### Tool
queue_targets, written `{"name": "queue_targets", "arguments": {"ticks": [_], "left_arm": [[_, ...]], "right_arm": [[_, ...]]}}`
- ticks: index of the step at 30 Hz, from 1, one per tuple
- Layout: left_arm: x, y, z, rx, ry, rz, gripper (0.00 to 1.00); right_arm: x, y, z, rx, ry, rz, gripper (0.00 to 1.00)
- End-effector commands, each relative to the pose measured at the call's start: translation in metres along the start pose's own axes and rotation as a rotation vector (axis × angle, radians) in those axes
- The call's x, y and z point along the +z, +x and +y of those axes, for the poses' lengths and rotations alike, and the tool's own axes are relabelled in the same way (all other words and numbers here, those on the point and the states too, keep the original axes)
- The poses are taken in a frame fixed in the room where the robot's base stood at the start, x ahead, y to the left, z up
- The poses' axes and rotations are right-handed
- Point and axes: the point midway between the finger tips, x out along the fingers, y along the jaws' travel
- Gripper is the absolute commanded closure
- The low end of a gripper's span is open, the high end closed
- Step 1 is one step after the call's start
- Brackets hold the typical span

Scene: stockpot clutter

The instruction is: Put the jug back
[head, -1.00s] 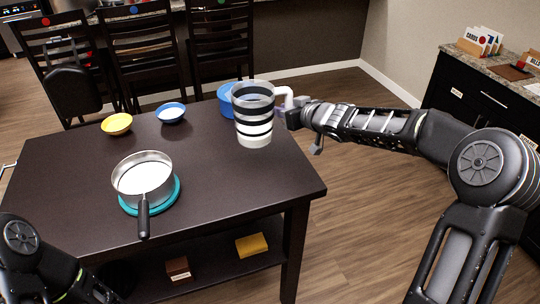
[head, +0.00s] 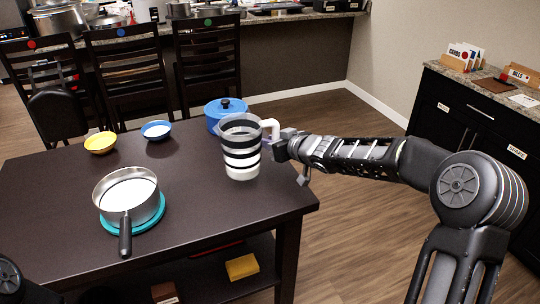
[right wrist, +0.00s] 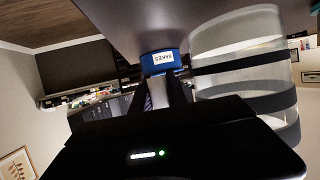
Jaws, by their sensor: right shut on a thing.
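The jug (head: 240,160) is a clear cup shape with black and white bands and a pale handle (head: 270,127) on its right. It is upright over the right part of the dark table (head: 200,196); I cannot tell whether its base touches the top. My right gripper (head: 281,148) is shut on the jug's handle from the right. My left gripper is out of view.
A steel saucepan (head: 128,194) sits on a teal mat (head: 162,217) at the left. Yellow (head: 100,142) and blue (head: 156,130) bowls stand at the back. The table middle is clear.

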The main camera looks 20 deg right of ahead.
Motion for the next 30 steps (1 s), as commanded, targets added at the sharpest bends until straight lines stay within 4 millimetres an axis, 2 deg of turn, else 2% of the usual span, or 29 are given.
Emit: {"name": "queue_targets", "arguments": {"ticks": [4, 11, 24, 25, 30], "left_arm": [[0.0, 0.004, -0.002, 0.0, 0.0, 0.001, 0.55], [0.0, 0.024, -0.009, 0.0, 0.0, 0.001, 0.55], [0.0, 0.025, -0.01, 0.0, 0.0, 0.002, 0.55], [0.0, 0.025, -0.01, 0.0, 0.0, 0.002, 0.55], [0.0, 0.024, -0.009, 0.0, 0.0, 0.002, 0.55]], "right_arm": [[0.005, 0.002, 0.0, 0.0, 0.0, 0.002, 1.0], [0.033, 0.014, -0.001, -0.001, 0.0, 0.001, 1.0], [0.037, 0.015, 0.0, 0.0, 0.001, 0.002, 1.0], [0.038, 0.015, 0.0, 0.0, 0.0, 0.0, 0.8], [0.037, 0.015, 0.0, 0.0, 0.0, 0.0, 0.66]]}}
